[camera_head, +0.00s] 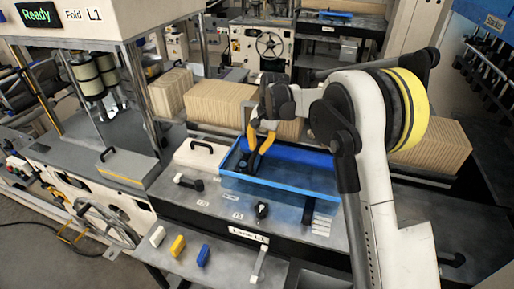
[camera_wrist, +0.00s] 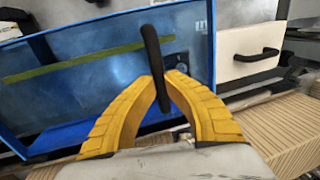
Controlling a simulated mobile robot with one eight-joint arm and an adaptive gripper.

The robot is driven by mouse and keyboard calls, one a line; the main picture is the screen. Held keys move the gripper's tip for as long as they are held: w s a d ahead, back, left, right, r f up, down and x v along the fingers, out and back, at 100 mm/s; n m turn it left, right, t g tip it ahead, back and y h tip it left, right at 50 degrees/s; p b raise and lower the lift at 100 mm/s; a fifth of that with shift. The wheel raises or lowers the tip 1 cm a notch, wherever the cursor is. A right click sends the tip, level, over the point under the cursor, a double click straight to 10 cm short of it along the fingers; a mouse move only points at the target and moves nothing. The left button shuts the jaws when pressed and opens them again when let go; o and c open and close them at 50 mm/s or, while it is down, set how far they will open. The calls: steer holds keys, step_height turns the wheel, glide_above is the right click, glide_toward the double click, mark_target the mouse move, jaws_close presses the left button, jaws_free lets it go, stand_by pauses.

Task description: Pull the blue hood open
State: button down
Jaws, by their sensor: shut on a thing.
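The blue hood (camera_head: 285,187) shows in the head view as a blue frame on the grey machine top, partly hidden behind my arm. In the wrist view its blue rim (camera_wrist: 100,18) surrounds a bluish, see-through-looking panel with a greenish strip. In the wrist view the fingertips (camera_wrist: 162,84) are closed on the handle from both sides. I cannot tell how far open the hood is.
A white cover (camera_head: 205,154) with a black handle sits left of the hood. Kraft paper stacks (camera_head: 218,102) stand behind. White, yellow and blue blocks (camera_head: 178,246) lie on the lower front shelf.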

steer(key=s+d+b, duration=0.1)
steer(key=s+d, duration=0.3)
steer(key=d, duration=0.5)
steer(key=s+d+b, duration=0.2)
steer(key=s+d, duration=0.2)
steer(key=d, duration=0.6)
steer(key=s+d+b, duration=0.1)
steer(key=s+d, duration=0.3)
steer(key=d, duration=0.6)
steer(key=shift+f, duration=0.1)
steer(key=c, duration=1.4)
jaws_free()
steer(key=r, duration=0.4)
steer(key=d+r, duration=0.1)
steer(key=r, duration=0.3)
steer(key=s+d+r, duration=0.1)
steer(key=r, duration=0.3)
steer(key=shift+d, duration=0.1)
steer(key=shift+f, duration=0.1)
